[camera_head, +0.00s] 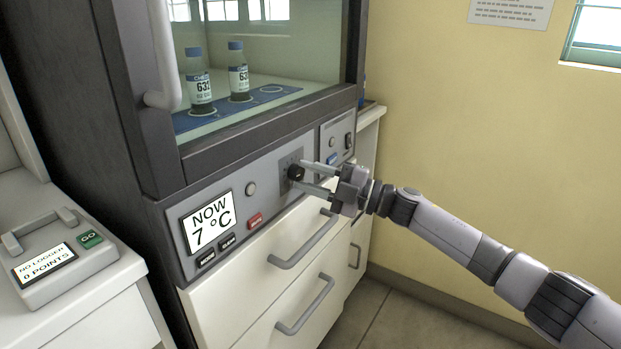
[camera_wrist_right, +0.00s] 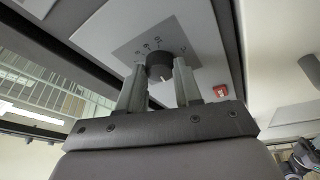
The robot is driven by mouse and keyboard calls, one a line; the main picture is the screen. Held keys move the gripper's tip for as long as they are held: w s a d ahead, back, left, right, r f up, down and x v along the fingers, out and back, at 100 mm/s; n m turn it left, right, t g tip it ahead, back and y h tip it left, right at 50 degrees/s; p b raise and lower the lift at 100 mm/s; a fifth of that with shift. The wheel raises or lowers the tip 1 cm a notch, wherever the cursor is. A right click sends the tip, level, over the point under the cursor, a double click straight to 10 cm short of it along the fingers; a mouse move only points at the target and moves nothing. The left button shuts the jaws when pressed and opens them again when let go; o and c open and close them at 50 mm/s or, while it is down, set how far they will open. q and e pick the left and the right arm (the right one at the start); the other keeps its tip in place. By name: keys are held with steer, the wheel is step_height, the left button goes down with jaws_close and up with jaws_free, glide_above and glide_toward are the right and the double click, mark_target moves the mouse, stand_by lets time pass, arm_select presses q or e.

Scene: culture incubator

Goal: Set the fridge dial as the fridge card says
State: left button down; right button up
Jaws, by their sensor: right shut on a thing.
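The fridge dial (camera_head: 295,172) is a small black knob on the grey control panel below the glass door. It also shows in the right wrist view (camera_wrist_right: 158,66), on a grey plate with scale marks that are too small to read surely. My right gripper (camera_head: 308,178) reaches it from the right and is shut on it, one finger on each side. The fridge display (camera_head: 209,221) reads "NOW 7 °C". A printed sheet (camera_head: 510,10) hangs on the yellow wall, its text unreadable; I cannot tell if it is the fridge card. My left gripper is not in view.
Two labelled bottles (camera_head: 198,88) stand behind the glass door. A red button (camera_head: 255,220) and dark buttons (camera_head: 206,258) sit near the display. Drawer handles (camera_head: 304,240) stick out below. A logger box (camera_head: 62,262) with a green GO button lies on the left counter.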

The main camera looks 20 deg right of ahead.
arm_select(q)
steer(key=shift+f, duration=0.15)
arm_select(e)
steer(key=shift+r+n, duration=0.1)
steer(key=shift+n, duration=0.8)
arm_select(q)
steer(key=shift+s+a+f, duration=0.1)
arm_select(e)
steer(key=shift+g, duration=0.3)
steer(key=o, duration=1)
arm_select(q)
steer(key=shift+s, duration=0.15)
arm_select(e)
steer(key=shift+s+d, duration=0.1)
steer(key=shift+d, duration=0.1)
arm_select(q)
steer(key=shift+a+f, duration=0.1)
arm_select(e)
steer(key=v, duration=0.6)
steer(key=shift+s+d, duration=0.25)
